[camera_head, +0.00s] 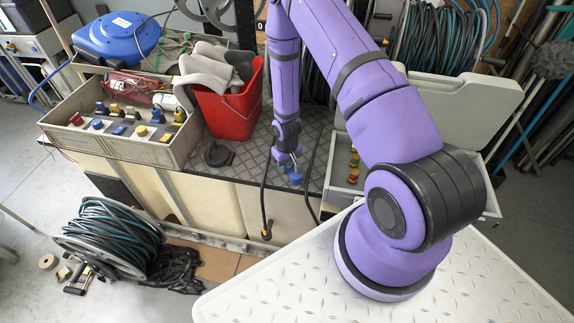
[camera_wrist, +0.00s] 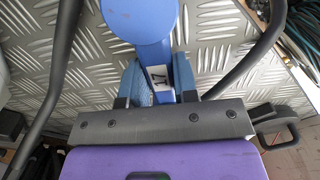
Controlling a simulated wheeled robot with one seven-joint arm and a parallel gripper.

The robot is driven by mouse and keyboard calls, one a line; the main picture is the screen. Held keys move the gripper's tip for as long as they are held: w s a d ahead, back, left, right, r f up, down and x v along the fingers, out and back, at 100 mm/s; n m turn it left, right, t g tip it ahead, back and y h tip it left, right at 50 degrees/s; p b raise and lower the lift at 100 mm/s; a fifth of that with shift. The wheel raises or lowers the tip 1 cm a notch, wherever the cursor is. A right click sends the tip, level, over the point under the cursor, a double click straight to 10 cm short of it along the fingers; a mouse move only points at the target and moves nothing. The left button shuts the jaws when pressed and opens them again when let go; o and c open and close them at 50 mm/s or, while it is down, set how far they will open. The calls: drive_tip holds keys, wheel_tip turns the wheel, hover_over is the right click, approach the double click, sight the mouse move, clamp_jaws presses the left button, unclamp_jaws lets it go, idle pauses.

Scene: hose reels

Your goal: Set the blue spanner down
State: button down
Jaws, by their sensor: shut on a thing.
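The blue spanner (camera_wrist: 136,22) is in my gripper (camera_wrist: 157,85), with a white label reading 17 between the fingers in the wrist view. My gripper is shut on it. In the head view my gripper (camera_head: 288,162) points down over the metal checker-plate top (camera_head: 238,174), and a small blue part of the spanner (camera_head: 295,178) shows below it. The plate also shows behind the spanner in the wrist view (camera_wrist: 225,38). I cannot tell whether the spanner touches the plate.
Black hoses lie either side of my gripper; one ends in a brass nozzle (camera_head: 266,234) over the front edge. Left are a black round lid (camera_head: 217,155), a red bucket (camera_head: 228,112) of gloves and a crate of connectors (camera_head: 140,150). An open grey case (camera_head: 345,182) stands right.

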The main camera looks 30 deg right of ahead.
drive_tip(key=shift+f, duration=0.35)
drive_tip(key=c, duration=0.9)
unclamp_jaws()
drive_tip(key=shift+r, duration=0.1)
wheel_tip(320, 180, up, 12)
drive_tip(key=shift+r, duration=0.2)
drive_tip(key=s+a+r+t, duration=0.1)
drive_tip(key=s+r, duration=0.1)
drive_tip(key=r, duration=1.3)
drive_tip(key=s+a+r+t, duration=0.1)
drive_tip(key=a+r+t, duration=0.1)
drive_tip(key=r, duration=1.2)
drive_tip(key=shift+s+a+r+t, duration=0.35)
drive_tip(key=shift+s+a+r, duration=0.3)
drive_tip(key=shift+s+r, duration=2.65)
drive_tip(key=shift+s+a+r+t, duration=0.4)
drive_tip(key=shift+s+a+r, duration=0.25)
drive_tip(key=shift+s+r, duration=2.6)
drive_tip(key=shift+s+a+r+t, duration=0.5)
drive_tip(key=shift+s+r, duration=1.65)
drive_tip(key=shift+s, duration=2.2)
